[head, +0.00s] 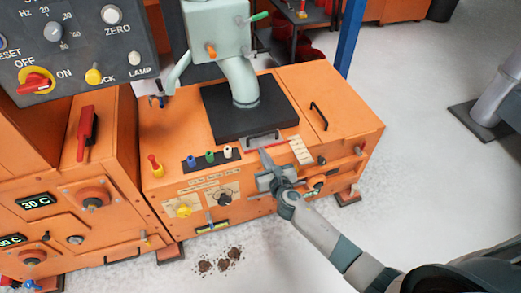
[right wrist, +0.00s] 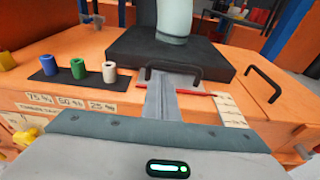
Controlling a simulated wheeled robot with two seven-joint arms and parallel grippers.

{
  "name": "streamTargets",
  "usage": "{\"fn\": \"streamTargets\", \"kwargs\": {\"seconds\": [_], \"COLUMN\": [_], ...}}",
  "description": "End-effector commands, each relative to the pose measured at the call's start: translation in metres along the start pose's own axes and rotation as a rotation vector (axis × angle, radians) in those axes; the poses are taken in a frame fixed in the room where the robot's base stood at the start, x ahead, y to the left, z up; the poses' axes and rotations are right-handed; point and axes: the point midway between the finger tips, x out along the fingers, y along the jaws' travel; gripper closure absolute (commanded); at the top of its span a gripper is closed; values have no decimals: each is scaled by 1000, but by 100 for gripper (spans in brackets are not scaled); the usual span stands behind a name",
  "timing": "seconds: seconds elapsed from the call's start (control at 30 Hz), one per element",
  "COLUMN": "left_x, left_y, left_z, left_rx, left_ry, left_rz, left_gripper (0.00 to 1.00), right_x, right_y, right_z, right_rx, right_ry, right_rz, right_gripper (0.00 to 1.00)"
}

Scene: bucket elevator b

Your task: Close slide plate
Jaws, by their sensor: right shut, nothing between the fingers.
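My right gripper (head: 265,156) is shut and empty, in front of the handle near the machine's front edge. In the right wrist view its fingers (right wrist: 168,82) point at the handle and overlap its lower part; I cannot tell if they touch. My left gripper is out of view.
A red strip (right wrist: 200,94) and a pale marked scale (head: 301,150) lie beside the fingers. Blue, green and white knobs (head: 210,156) stand left. Another black handle (head: 318,116) is on the right of the top. A control panel (head: 75,45) fills the upper left.

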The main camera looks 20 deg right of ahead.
Motion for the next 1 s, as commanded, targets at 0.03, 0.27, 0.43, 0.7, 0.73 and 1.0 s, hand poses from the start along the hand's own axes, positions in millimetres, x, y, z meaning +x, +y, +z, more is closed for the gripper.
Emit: {"fn": "streamTargets", "kwargs": {"seconds": [0.03, 0.27, 0.43, 0.7, 0.73, 1.0], "left_x": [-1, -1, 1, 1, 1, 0], "left_y": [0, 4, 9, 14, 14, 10], "left_z": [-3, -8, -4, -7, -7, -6], "left_rx": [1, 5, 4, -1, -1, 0], "left_ry": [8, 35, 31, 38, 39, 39], "left_rz": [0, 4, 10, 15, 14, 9], "left_gripper": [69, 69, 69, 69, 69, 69], "right_x": [-8, -43, -60, -66, -66, -66], "right_y": [1, 0, 0, 1, 1, 1], "right_z": [0, 0, -1, -1, -1, -1], "right_rx": [0, 0, 0, 0, 0, 0], "right_ry": [1, 1, 1, 1, 1, 1], "right_rz": [2, 2, 1, 1, 1, 1], "right_gripper": [100, 100, 100, 100, 100, 100]}}
